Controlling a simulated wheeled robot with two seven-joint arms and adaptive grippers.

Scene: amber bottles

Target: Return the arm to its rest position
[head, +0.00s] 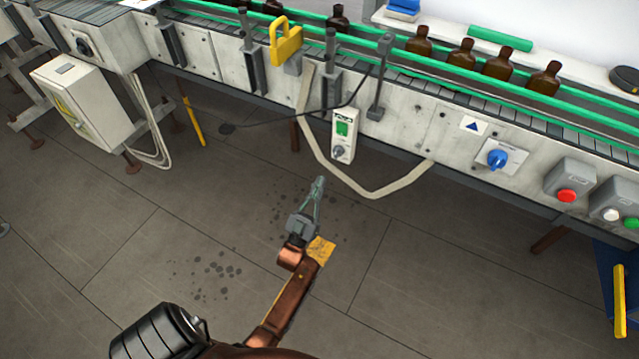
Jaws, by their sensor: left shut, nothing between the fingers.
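My left gripper (318,190) is in the middle of the head view, on the end of my brown arm. Its fingers are together with nothing between them. It is over the open floor in front of the conveyor (400,140), apart from everything around it. My right gripper does not show. Several amber bottles stand on the conveyor, among them one at the right (544,78) and one further left (420,42).
A white box with a green panel (343,135) and a hanging pale cable (372,194) are beyond my gripper. A blue knob (497,158) and a red button (567,195) are at the right.

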